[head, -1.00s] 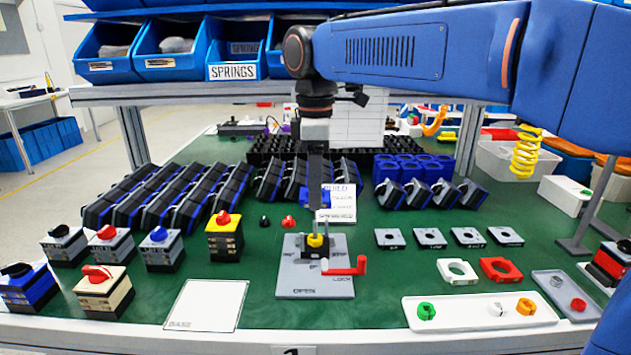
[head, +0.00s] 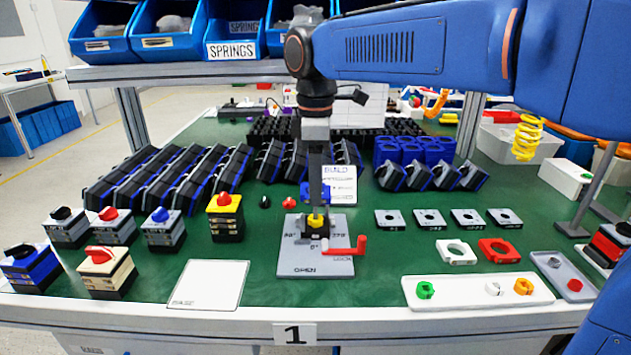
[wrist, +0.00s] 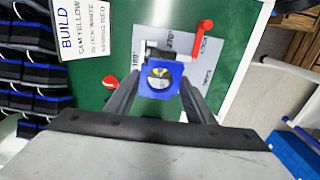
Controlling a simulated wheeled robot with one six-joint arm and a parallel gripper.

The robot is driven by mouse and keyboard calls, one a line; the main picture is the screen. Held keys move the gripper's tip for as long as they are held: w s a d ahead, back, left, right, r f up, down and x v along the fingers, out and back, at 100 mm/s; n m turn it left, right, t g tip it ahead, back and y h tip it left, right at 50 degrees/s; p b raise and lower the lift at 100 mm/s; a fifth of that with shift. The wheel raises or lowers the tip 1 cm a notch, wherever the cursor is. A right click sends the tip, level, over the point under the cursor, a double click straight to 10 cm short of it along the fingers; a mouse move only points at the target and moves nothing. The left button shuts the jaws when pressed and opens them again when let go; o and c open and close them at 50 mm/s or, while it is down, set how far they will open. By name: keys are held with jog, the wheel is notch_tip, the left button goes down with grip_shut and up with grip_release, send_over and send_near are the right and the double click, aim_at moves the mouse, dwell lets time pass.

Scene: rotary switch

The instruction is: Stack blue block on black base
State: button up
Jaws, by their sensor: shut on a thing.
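The blue block (wrist: 158,82) is held between the fingertips of my gripper (wrist: 160,92). In the head view, the blue block (head: 305,192) partly hides behind my gripper (head: 317,195). It appears above the black base (head: 313,233), which sits on a grey fixture plate (head: 300,265) marked OPEN and LOCK. A yellow cam (head: 317,220) stands on the base. In the wrist view, yellow and grey parts (wrist: 160,76) show through the block's round hole. The block looks roughly over the base; most of the base is hidden there.
A red clamp handle (head: 350,247) lies at the fixture's right side. A build card (head: 338,182) stands behind it. Red (head: 289,203) and black (head: 265,202) knobs lie to the left. Grey square plates (head: 429,219) lie to the right.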

jog(key=shift+f, duration=1.75)
jog(key=o, duration=1.1)
